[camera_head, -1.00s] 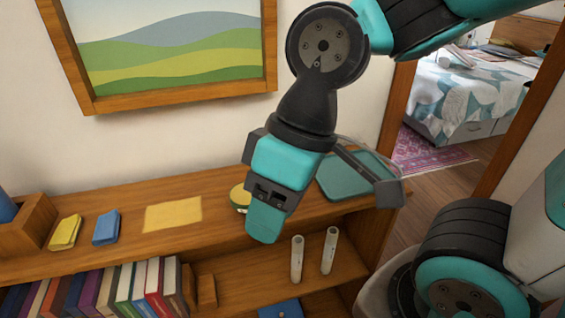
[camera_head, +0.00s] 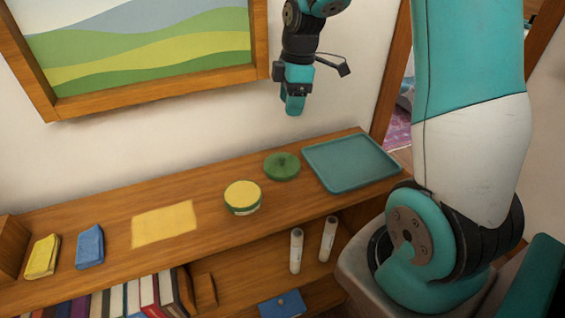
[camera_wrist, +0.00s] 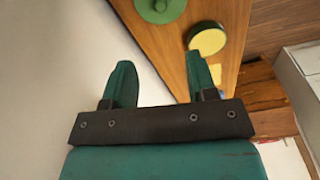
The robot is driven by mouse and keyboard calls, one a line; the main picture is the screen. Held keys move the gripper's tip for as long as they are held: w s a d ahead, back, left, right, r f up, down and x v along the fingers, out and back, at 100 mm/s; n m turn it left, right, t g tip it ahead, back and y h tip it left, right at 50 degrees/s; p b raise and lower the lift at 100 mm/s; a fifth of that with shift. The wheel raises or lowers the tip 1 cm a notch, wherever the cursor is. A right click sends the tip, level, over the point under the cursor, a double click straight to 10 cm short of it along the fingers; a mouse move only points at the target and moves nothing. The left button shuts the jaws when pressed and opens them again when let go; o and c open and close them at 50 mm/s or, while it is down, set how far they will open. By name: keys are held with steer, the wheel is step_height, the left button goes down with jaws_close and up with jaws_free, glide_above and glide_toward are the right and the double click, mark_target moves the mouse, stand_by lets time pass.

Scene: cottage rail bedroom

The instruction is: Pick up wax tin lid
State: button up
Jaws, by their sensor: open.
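The green round wax tin lid (camera_head: 282,166), with a small knob on top, lies on the wooden shelf top between the yellow tin and the teal tray. In the wrist view the lid (camera_wrist: 158,10) is at the top edge, partly cut off, beyond the fingertips. The wax tin (camera_head: 242,196), yellow on top with a green side, stands open to its left; it also shows in the wrist view (camera_wrist: 207,39). My gripper (camera_head: 293,106) hangs above the shelf near the wall, apart from the lid. In the wrist view my gripper (camera_wrist: 160,68) is open and empty between two spread fingers.
A teal tray (camera_head: 350,163) lies right of the lid. A yellow sheet (camera_head: 164,224), a blue packet (camera_head: 90,246) and a yellow packet (camera_head: 42,256) lie to the left. The framed picture (camera_head: 140,45) hangs behind. Two white tubes (camera_head: 296,250) stand on the lower shelf.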

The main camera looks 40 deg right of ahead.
steer(key=p, duration=0.2)
glide_above(282, 157)
steer(key=f, duration=1)
steer(key=shift+s+d+f, duration=0.2)
steer(key=shift+d+f, duration=0.05)
steer(key=shift+d, duration=0.15)
steer(key=shift+w+a+f+p, duration=0.15)
steer(key=shift+f+p, duration=0.6)
steer(key=shift+f, duration=0.6)
steer(key=shift+w+a+f+p, duration=0.15)
steer(key=shift+f+p, duration=0.55)
steer(key=shift+f, duration=0.6)
steer(key=shift+s, duration=0.1)
jaws_close()
